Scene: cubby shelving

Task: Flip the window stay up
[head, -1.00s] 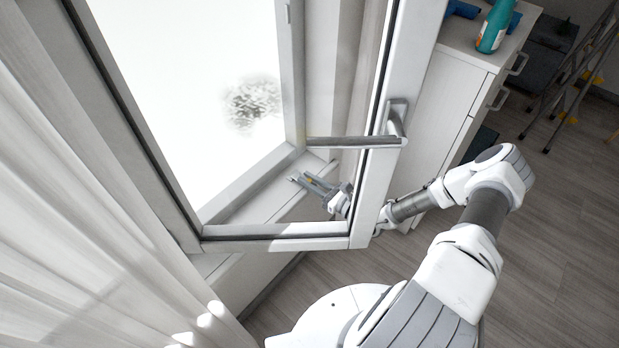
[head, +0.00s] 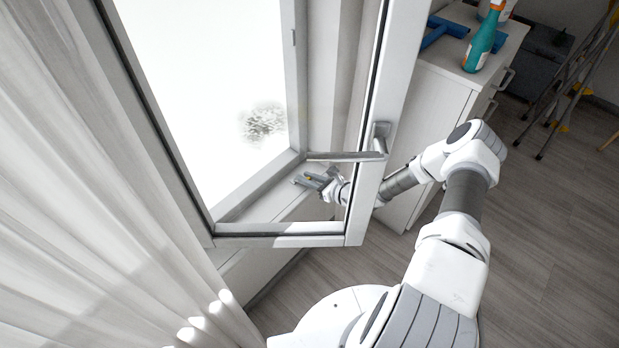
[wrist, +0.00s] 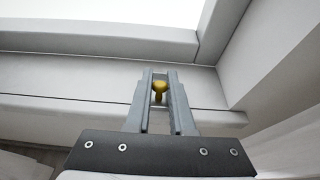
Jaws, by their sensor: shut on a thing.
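The window stay (wrist: 160,88) shows in the wrist view as a small brass-yellow piece with a rounded knob end, between my gripper's two grey fingers. My gripper (wrist: 160,73) is shut on it, just above the pale sill. In the head view my gripper (head: 308,181) reaches in behind the open window sash, with a speck of yellow (head: 309,178) between its fingers. The rest of the stay is hidden, so I cannot tell its full angle.
The open white sash (head: 367,190) with its handle (head: 379,138) stands close to my arm. A curtain (head: 100,210) hangs at the left. A cabinet (head: 440,95) with a teal spray bottle (head: 482,45) is at the right.

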